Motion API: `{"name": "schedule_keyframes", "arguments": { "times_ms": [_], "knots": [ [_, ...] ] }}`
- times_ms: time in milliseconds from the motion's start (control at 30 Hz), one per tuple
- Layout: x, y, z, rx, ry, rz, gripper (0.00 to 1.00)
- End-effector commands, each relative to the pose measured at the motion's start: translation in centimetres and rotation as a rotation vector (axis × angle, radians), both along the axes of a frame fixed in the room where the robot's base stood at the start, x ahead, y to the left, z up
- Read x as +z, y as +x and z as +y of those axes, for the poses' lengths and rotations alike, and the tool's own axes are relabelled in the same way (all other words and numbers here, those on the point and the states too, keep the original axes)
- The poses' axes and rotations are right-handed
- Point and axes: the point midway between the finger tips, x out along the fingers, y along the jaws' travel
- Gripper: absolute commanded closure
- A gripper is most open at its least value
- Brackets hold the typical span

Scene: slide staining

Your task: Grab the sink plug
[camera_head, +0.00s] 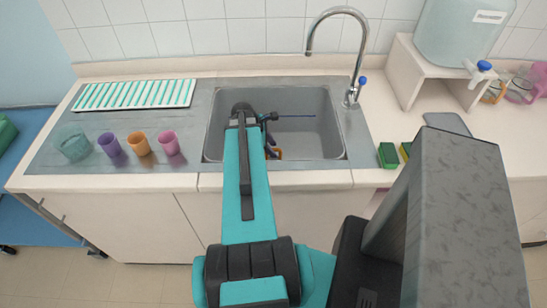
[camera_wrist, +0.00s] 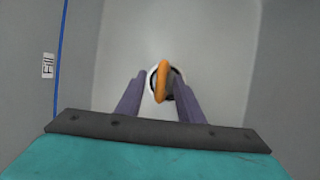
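The sink plug (camera_wrist: 162,72) has an orange ring-shaped handle above a dark and white round base. It is at the bottom of the grey sink (camera_head: 335,125). In the wrist view my gripper (camera_wrist: 160,80) has its two purple fingers apart, one on each side of the orange handle, with gaps visible. Whether the fingertips are level with the handle is hard to tell. In the head view my gripper (camera_head: 271,147) reaches down into the sink. A bit of orange (camera_head: 277,154) shows beside it; the rest of the plug is hidden by my arm.
The sink walls surround my gripper. A curved faucet (camera_head: 353,60) rises behind. Coloured cups (camera_head: 140,143) and a striped rack (camera_head: 135,94) stand left. Green-and-yellow sponges (camera_head: 389,156) lie right, below a shelf with a large water container (camera_head: 462,35).

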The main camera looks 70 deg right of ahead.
Motion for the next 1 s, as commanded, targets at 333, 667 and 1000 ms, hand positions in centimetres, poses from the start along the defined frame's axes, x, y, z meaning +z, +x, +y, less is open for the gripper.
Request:
{"name": "schedule_keyframes", "arguments": {
  "times_ms": [333,667,1000],
  "knots": [
    [-0.03,-0.02,-0.01,-0.001,0.000,0.000,0.66],
    [-0.02,-0.05,-0.01,-0.001,0.000,0.000,0.91],
    [0.01,-0.05,-0.04,-0.001,0.000,0.000,1.00]
  ]
}}
